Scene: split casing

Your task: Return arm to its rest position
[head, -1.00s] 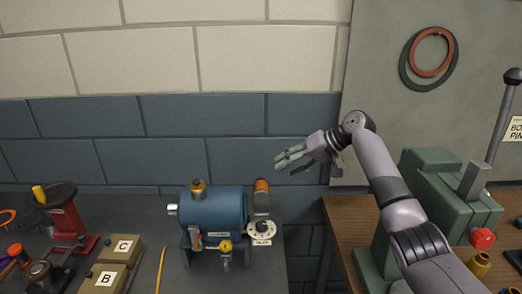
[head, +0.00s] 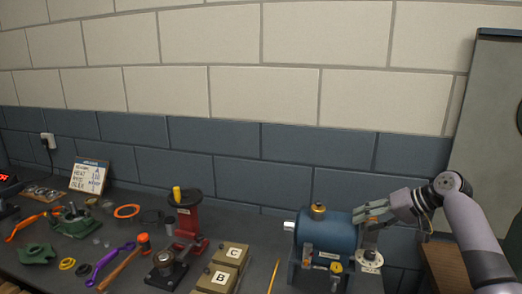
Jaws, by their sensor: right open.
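My right arm comes in from the right edge of the head view. Its gripper (head: 372,212) is open, with its fingers pointing left. In the picture the fingers overlap the right end of a blue cylindrical machine (head: 332,236) on the bench; I cannot tell whether they touch it. Nothing shows between the fingers. My left gripper and arm are not in view.
A sign (head: 89,177) leans on the wall. A wooden table (head: 440,265) stands right.

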